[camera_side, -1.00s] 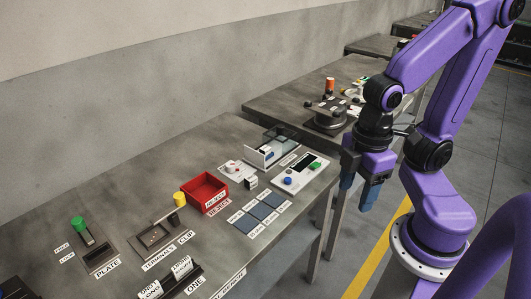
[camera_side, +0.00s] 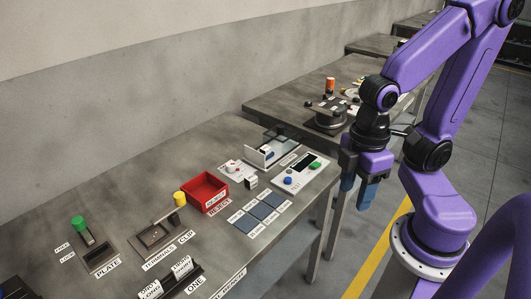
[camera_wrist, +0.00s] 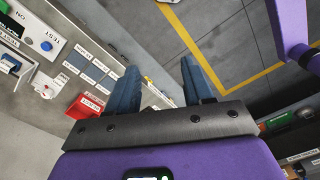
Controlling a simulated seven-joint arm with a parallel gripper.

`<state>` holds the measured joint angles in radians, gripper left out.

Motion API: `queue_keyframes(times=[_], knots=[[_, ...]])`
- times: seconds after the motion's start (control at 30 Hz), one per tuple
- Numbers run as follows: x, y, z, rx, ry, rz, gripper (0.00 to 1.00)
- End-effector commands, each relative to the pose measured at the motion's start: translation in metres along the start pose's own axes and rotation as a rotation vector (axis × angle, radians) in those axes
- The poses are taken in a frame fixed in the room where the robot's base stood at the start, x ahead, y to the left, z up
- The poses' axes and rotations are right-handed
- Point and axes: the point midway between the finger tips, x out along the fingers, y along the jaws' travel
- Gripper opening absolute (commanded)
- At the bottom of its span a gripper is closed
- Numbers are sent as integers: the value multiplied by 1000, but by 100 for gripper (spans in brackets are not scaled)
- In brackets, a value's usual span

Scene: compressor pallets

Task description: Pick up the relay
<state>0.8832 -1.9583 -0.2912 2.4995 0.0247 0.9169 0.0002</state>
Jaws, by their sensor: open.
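A small black block with a pale face (camera_side: 250,182) stands on the near bench between the red bin and the test panel; it may be the relay, but it is too small to be sure. My gripper (camera_side: 358,187) hangs off the right edge of this bench, well to the right of the block, with its blue fingers pointing down. In the wrist view my gripper (camera_wrist: 160,68) has its two fingers spread apart with nothing between them. The bench surface and floor show beyond them.
A red reject bin (camera_side: 206,192) stands mid-bench, left of flat blue-grey pads (camera_side: 262,211). A white test panel (camera_side: 300,174) with blue and green buttons lies near the right edge. A clear-sided fixture (camera_side: 267,152) stands behind it. A second bench (camera_side: 275,104) lies behind.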

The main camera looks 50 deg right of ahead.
Motion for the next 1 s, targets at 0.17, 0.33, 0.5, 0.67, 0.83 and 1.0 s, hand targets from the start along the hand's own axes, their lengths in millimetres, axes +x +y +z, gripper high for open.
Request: queue_keyframes(times=[0.17,0.33,0.5,0.67,0.83,1.0], knots=[[7,7,-10,174,-58,-80,51],[15,14,-24,390,-117,-189,51],[20,22,-42,608,-157,-304,51],[24,32,-62,815,-183,-418,51],[28,46,-85,1035,-193,-543,51],[31,66,-108,1254,-189,-675,51]])
